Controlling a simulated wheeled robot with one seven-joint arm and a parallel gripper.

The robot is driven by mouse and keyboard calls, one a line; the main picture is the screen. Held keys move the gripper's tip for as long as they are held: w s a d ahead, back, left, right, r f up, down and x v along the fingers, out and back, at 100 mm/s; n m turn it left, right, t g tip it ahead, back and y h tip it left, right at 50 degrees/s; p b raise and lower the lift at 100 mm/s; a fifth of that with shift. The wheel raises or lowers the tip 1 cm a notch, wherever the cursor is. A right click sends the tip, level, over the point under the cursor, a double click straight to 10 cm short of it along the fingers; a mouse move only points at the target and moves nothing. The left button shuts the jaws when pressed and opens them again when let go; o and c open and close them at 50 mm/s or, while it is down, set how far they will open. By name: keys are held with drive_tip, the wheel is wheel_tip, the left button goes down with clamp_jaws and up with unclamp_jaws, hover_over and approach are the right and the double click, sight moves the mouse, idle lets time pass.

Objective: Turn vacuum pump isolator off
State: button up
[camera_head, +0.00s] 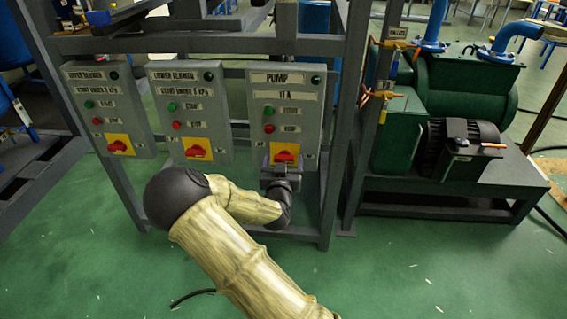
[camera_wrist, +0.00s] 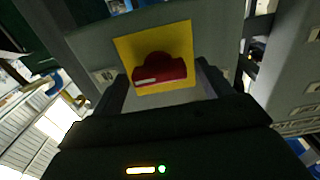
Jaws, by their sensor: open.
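The pump control box (camera_head: 287,112) is the rightmost of three grey boxes, labelled PUMP. Its red isolator knob (camera_head: 285,154) sits on a yellow plate near the bottom. In the wrist view the red knob (camera_wrist: 160,71) lies between my fingers, just beyond their tips, on the yellow plate (camera_wrist: 179,36). Its white mark is at the left end of its handle. My gripper (camera_head: 282,166) is open and empty, right in front of the isolator; it also shows in the wrist view (camera_wrist: 163,88). I cannot tell whether a finger touches the knob.
The lower blower box (camera_head: 189,110) and upper blower box (camera_head: 108,108) hang to the left, each with a similar red isolator. Dark frame posts (camera_head: 345,110) stand right of the pump box. The green pump (camera_head: 465,85) stands further right. The green floor in front is mostly clear.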

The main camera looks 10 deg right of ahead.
drive_tip(key=c, duration=1)
drive_tip(key=shift+r+n+p, duration=0.1)
drive_tip(key=shift+n+p, duration=0.25)
drive_tip(key=shift+n, duration=0.05)
drive_tip(key=n+p, duration=0.2)
drive_tip(key=n, duration=0.1)
drive_tip(key=shift+a+p, duration=0.1)
drive_tip(key=shift+p, duration=0.2)
drive_tip(key=n+p, duration=0.2)
drive_tip(key=n, duration=0.3)
drive_tip(key=shift+p, duration=0.35)
drive_tip(key=n+p, duration=0.1)
drive_tip(key=n, duration=0.1)
drive_tip(key=n+p, duration=0.1)
drive_tip(key=n, duration=0.2)
drive_tip(key=shift+a+f, duration=0.15)
drive_tip(key=shift+f, duration=0.05)
drive_tip(key=shift+f+n+p, duration=0.15)
drive_tip(key=shift+n+p, duration=0.55)
drive_tip(key=shift+n, duration=1.4)
